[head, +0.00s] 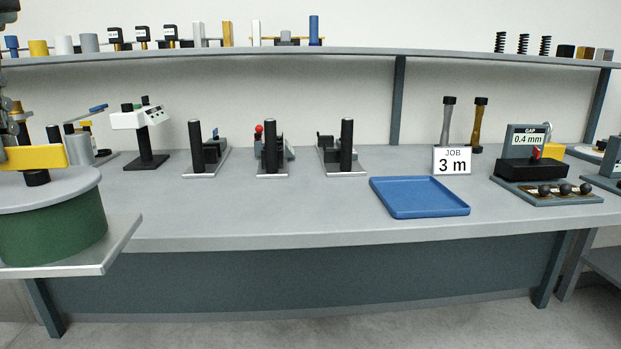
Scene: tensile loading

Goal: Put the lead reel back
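A large round green drum (52,235) with a grey top disc (50,190) stands at the left edge, partly cut off. It looks like the reel, but I cannot tell for sure that it is the lead reel. A yellow bar (36,157) with a black knob under it lies over the disc's middle. Grey and dark parts (10,125) above the bar at the picture's edge may be my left gripper; they are cut off, so its fingers and any hold on the bar cannot be made out. My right gripper is not in view.
The drum sits on a grey plate (122,245) in front of the bench (290,222). The blue tray (418,210) is empty beside a "JOB 3 m" card (452,161). A "GAP 0.4 mm" device (525,165) stands right. Black-posted fixtures (272,150) line the back; the bench front is clear.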

